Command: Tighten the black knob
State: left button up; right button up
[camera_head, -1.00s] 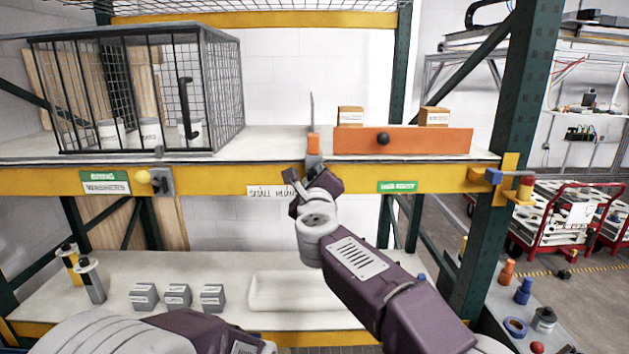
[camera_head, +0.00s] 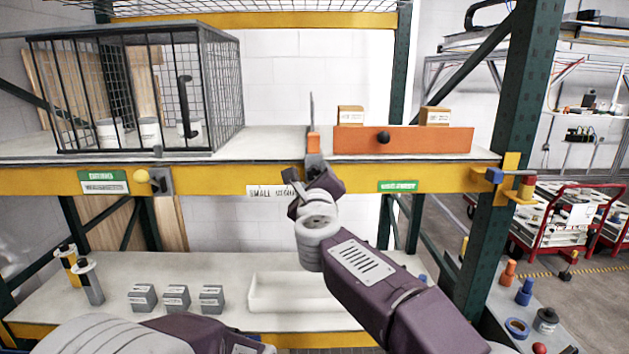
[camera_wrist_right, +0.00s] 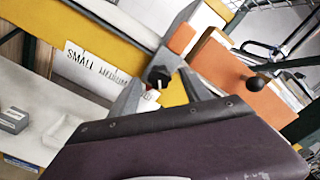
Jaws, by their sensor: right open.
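The black knob (camera_wrist_right: 158,77) sits on a grey bracket on the yellow shelf beam, with a small red and white piece just below it. My right gripper (camera_wrist_right: 160,86) is open, with one grey finger on each side of the knob in the right wrist view. I cannot tell whether the fingers touch it. In the head view my right gripper (camera_head: 300,178) is at the beam below the orange-topped bracket (camera_head: 313,146), and my wrist hides the knob. My left arm shows at the bottom edge, but its gripper fingers are out of view.
An orange drawer front (camera_head: 430,141) with a black ball handle (camera_head: 384,137) is right of the bracket. The lower shelf holds a white tray (camera_head: 290,306) and grey boxes (camera_head: 176,298).

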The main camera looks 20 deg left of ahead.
jog(key=b+v, duration=0.2)
jog(key=v, duration=0.5)
jog(key=shift+s+b, duration=0.35)
jog(key=shift+s, duration=0.05)
jog(key=shift+d, duration=0.1)
